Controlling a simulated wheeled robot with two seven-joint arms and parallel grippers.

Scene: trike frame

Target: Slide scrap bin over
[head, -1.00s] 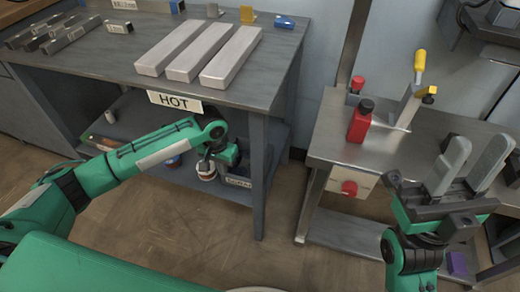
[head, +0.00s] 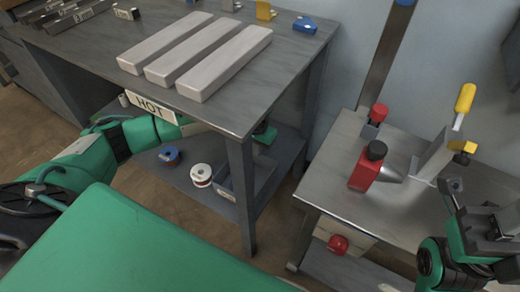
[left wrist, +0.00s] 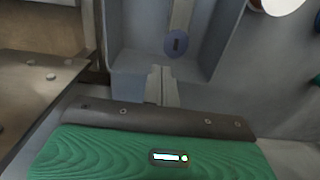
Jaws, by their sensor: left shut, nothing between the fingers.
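The scrap bin, a grey open box (head: 262,178), sits on the lower shelf under the table, partly hidden behind a table leg. The left wrist view looks into the bin (left wrist: 121,45), which holds a round blue-grey thing and a pale strip. My left gripper (left wrist: 161,84) is shut and empty, its fingertips at the bin's near end; I cannot tell whether they touch it. In the head view my left arm reaches under the tabletop and the fingers are hidden. My right gripper (head: 497,225) is at the right edge, partly cut off.
A white roll (head: 201,174) and a blue roll (head: 170,155) stand on the shelf left of the bin. The tabletop with pale bars (head: 210,60) and a HOT sign (head: 155,107) hangs above. A metal bench with a red bottle (head: 367,167) stands right.

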